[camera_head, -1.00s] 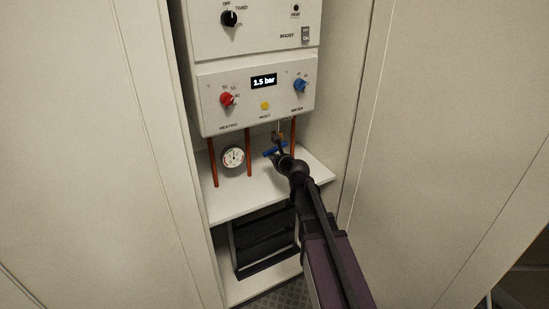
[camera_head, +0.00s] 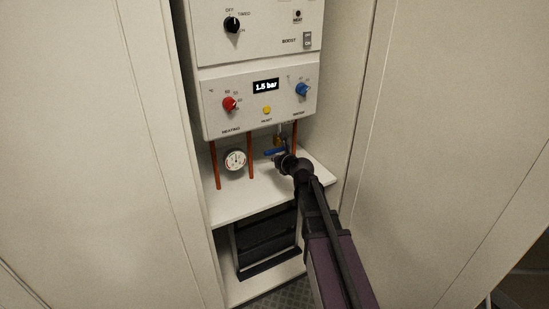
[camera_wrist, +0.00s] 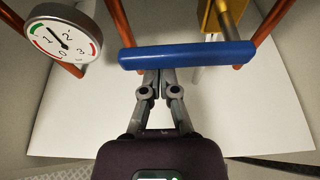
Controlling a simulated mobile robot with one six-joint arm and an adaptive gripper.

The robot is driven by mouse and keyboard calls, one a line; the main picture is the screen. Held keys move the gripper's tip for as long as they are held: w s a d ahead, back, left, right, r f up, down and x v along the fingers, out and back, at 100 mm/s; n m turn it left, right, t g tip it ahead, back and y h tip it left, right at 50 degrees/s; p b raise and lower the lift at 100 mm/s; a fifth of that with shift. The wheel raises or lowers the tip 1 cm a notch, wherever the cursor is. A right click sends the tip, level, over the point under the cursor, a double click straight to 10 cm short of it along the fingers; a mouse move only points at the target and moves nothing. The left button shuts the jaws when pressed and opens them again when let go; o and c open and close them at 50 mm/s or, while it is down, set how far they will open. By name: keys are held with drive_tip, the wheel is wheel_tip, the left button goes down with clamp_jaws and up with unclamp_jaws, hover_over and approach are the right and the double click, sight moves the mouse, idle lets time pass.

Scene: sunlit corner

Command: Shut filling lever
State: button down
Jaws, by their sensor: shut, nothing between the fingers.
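The blue filling lever (camera_head: 273,153) sits below the boiler's control panel, beside the right-hand copper pipe. In the wrist view the lever (camera_wrist: 187,55) is a long blue bar lying crosswise, nearly level in the picture. A brass valve body (camera_wrist: 222,15) is behind its right part. My gripper (camera_wrist: 160,74) is shut and empty, with its fingertips at the lever's near edge, left of the bar's middle. I cannot tell whether they touch it. In the head view my gripper (camera_head: 283,158) is mostly hidden by my wrist.
A round pressure gauge (camera_head: 235,160) hangs left of the lever, between copper pipes (camera_head: 250,155). The panel display (camera_head: 266,86) reads 1.5 bar. A white shelf (camera_head: 240,207) lies below. Cupboard walls stand close on both sides.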

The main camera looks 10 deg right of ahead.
drive_tip(key=shift+w+r+p, duration=0.3)
drive_tip(key=shift+r+p, duration=0.3)
drive_tip(key=shift+p, duration=0.05)
drive_tip(key=shift+w, duration=0.15)
wheel_tip(320, 180, down, 5)
drive_tip(key=b, duration=0.5)
drive_tip(key=p+v, duration=0.3)
drive_tip(key=v, duration=0.8)
drive_tip(key=shift+a+p, duration=0.3)
drive_tip(key=shift+p, duration=0.05)
drive_tip(key=shift+a+f, duration=0.1)
